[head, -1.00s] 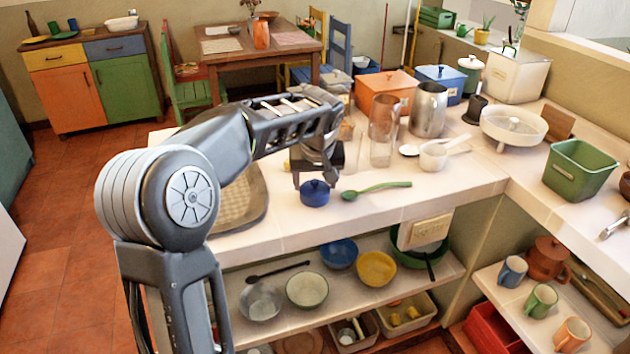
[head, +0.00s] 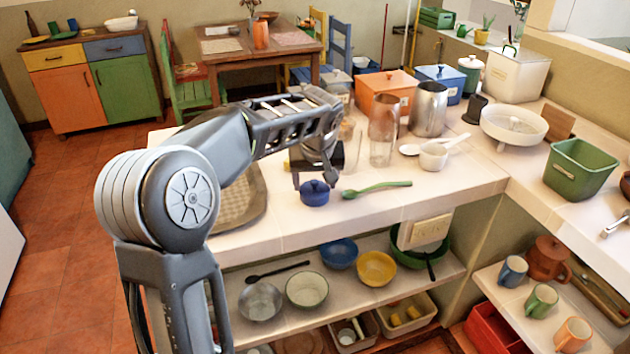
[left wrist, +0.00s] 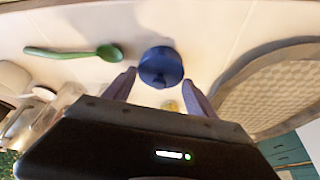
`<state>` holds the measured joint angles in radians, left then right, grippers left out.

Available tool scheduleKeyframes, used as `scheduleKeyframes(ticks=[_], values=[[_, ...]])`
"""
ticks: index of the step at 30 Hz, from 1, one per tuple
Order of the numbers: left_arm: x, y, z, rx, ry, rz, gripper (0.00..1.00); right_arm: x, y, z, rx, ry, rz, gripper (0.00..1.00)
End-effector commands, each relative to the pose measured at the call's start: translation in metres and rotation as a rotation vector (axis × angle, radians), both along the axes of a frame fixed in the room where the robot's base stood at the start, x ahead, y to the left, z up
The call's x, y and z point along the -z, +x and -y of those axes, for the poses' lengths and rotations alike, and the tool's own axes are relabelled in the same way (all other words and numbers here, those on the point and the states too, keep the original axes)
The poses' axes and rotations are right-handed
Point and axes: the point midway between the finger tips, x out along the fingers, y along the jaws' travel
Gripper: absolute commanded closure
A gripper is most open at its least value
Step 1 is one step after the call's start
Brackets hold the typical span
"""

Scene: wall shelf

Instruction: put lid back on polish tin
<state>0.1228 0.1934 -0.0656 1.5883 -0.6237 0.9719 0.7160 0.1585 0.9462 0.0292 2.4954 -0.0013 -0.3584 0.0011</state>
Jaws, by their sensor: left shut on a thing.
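In the left wrist view the blue lid (left wrist: 161,66) shows from above between the tips of my left gripper (left wrist: 160,82). I cannot make out a seam between lid and tin, so how the lid sits is unclear. My right gripper is not in view.
A green spoon (head: 376,189) lies right of the blue tin. A woven tray (head: 240,205) lies to the left. The counter's front edge is close below the tin.

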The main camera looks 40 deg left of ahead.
Motion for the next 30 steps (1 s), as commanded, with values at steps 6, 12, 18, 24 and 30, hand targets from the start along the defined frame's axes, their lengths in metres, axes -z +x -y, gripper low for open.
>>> scheduleKeyframes(ticks=[6,12,18,24,30], values=[[0.0004,0.0001,0.0,0.0,0.0,0.0,0.73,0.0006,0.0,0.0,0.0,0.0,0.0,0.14],[0.0005,0.0,-0.0002,0.0,0.0,0.0,0.73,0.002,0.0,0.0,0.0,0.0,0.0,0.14],[0.0004,-0.0001,-0.0002,0.0,0.0,0.0,0.73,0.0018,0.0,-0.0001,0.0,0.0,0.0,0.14],[0.0005,-0.0001,-0.0002,0.0,0.0,0.0,0.28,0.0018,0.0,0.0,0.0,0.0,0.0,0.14],[0.0005,0.0,-0.0001,0.0,0.0,0.0,0.12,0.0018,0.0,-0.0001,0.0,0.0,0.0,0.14]])
